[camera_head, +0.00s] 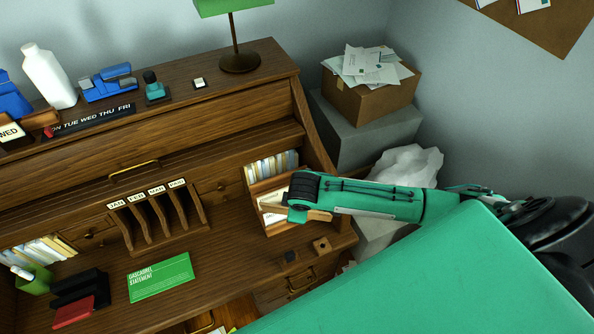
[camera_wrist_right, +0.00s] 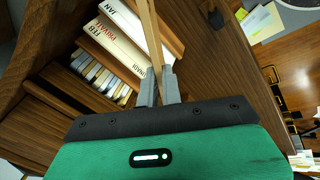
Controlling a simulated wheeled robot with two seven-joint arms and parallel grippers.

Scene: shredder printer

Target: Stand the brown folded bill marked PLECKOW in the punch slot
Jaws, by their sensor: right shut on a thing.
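My right gripper (camera_wrist_right: 160,82) is shut on a thin brown folded item (camera_wrist_right: 152,38), which stands out from between the fingertips; no marking on it is readable. In the head view the brown item (camera_head: 318,215) shows at the gripper's tip, in front of the small right-hand shelf of the desk. A black and red desk device (camera_head: 80,290) sits at the left front of the desk and may be the punch; I cannot make out a slot in it. My left gripper is not in view.
A month sorter (camera_head: 160,216) stands mid-desk. A green statement sheet (camera_head: 160,277) lies before it.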

